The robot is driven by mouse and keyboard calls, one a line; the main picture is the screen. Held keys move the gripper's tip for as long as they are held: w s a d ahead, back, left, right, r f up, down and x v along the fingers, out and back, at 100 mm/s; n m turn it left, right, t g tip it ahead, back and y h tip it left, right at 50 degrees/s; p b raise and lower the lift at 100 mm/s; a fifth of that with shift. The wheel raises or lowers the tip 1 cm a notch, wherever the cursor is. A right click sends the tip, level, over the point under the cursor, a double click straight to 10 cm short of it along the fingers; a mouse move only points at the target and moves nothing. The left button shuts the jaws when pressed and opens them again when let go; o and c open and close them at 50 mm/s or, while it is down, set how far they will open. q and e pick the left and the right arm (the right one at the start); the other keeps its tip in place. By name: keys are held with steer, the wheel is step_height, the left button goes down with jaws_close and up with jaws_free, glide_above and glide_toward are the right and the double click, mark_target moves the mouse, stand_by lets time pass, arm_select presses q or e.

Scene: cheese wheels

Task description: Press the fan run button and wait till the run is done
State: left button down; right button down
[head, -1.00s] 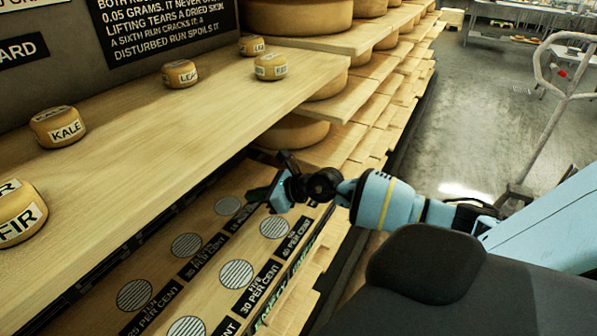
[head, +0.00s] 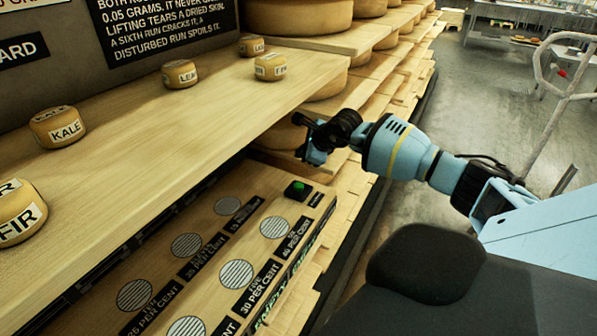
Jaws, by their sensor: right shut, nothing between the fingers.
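The run button (head: 297,190) is a small black box with a green top. It sits at the far end of the lower wooden board (head: 262,190), past the round striped vents, and nothing covers it in the head view. My right gripper (head: 306,139) is shut and empty. It hangs above and beyond the button, near the front edge of the upper shelf, clear of the button. My left gripper is not in view.
Small labelled cheeses stand on the upper shelf (head: 180,110), among them KALE (head: 58,126) and FIR (head: 20,212). Striped round vents (head: 235,274) with percent labels line the lower board. Large cheese wheels (head: 300,15) fill racks behind. Open floor lies right.

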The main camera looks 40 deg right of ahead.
mark_target(301, 187)
steer(key=shift+f, duration=0.15)
